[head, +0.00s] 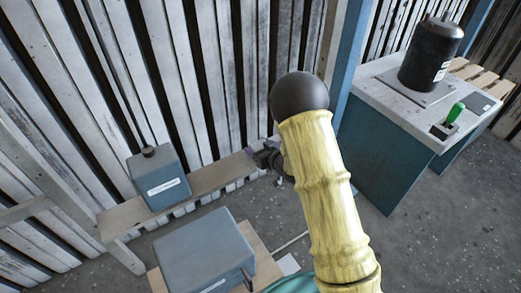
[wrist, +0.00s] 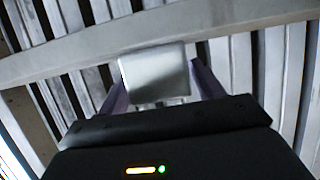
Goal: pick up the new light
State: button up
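A grey, box-shaped piece (wrist: 155,72) with small pins or legs at its lower edge shows in the wrist view. It may be the new light, but no marking on it tells me so. It fills the gap between the two purple fingers of my gripper (wrist: 160,84), with its sides at or very near them. I cannot tell whether the fingers press on it. In the head view my gripper (head: 253,153) is small and partly hidden behind my yellow arm, near the wooden bench's right end. The piece cannot be made out clearly there.
A grey-blue box (head: 160,178) stands on the wooden bench (head: 118,222) along the slatted wall. A larger grey box (head: 203,252) is in front. At right, a teal cabinet (head: 383,150) carries a black cylinder (head: 430,55) and a green-handled switch (head: 455,112). Grey floor is open between.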

aim_at(260, 145)
jog(key=c, duration=0.7)
notch_tip(260, 145, up, 10)
jog(key=p, duration=0.5)
